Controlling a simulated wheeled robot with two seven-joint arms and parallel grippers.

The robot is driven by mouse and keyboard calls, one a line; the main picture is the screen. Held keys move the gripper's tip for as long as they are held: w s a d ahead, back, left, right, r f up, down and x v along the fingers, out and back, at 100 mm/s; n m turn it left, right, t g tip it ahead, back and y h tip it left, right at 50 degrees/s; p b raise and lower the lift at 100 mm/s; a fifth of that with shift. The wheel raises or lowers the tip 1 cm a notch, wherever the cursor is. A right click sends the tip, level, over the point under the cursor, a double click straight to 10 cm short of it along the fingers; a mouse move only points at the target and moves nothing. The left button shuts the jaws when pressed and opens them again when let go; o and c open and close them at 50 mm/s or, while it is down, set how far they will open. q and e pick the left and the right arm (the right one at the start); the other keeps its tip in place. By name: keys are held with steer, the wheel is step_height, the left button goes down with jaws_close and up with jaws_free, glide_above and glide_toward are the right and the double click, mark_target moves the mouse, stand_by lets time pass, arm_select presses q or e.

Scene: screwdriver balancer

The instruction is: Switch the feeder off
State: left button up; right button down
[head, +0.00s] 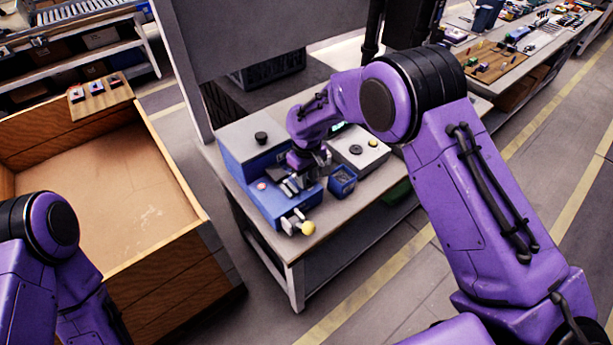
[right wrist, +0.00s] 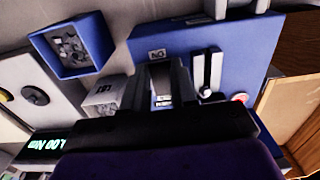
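The feeder (head: 240,158) is a blue machine with a grey top and a black knob, standing on the table in the head view. Its blue front panel (right wrist: 225,60) shows in the right wrist view, with a black-and-white slotted switch (right wrist: 207,72) and a red button (right wrist: 240,98). My right gripper (head: 296,184) is low over this panel. In the right wrist view its dark fingers (right wrist: 167,85) stand apart, beside the slotted switch, with a small pale part seen between them. Contact with the panel cannot be told. My left gripper is outside the view; only its arm shows.
A blue bin (head: 343,181) and a grey box (head: 360,152) with black and yellow knobs stand right of the feeder. A large wooden crate (head: 172,262) stands left. A lit display (right wrist: 65,143) reads 1.00 Nm.

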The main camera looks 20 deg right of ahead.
steer(key=shift+w+a+r+g+p, duration=0.2)
steer(key=shift+g+p, duration=0.3)
steer(key=shift+p, duration=0.25)
steer(key=shift+f+g+h, duration=0.1)
steer(key=shift+g+h, duration=0.2)
steer(key=shift+g, duration=0.1)
steer(key=shift+w+f, duration=0.1)
steer(key=shift+w, duration=0.05)
steer(key=shift+g, duration=0.5)
steer(key=c, duration=1.2)
jaws_free()
steer(key=shift+o, duration=0.2)
steer(key=shift+w, duration=0.15)
